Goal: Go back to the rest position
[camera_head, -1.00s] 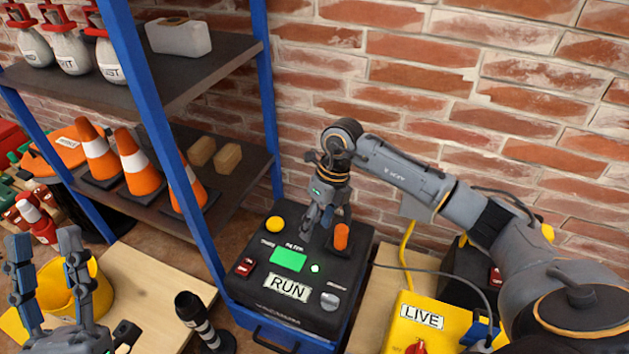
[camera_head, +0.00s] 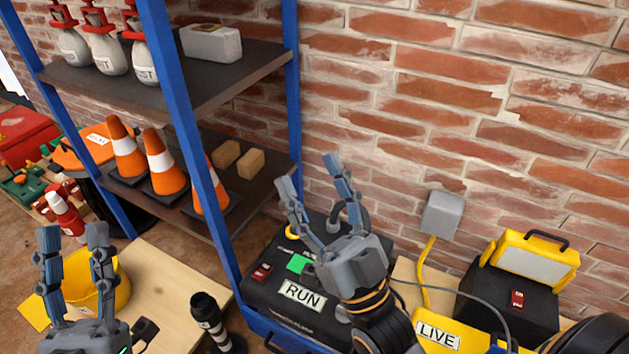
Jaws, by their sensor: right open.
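My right gripper (camera_head: 317,203) is open and empty. It points up and to the left, in front of the black RUN console (camera_head: 275,312), and hides much of the console's right side. A green screen (camera_head: 298,263) on the console is partly visible, and its yellow button is partly hidden by a finger. My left gripper (camera_head: 74,262) is at the lower left, fingers up and spread apart with nothing between them. It stands in front of the yellow bucket (camera_head: 118,292).
A black and white post (camera_head: 209,318) stands left of the console. At the right are a yellow LIVE box (camera_head: 460,335), a yellow-framed lamp (camera_head: 530,258) and a grey wall box (camera_head: 442,213).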

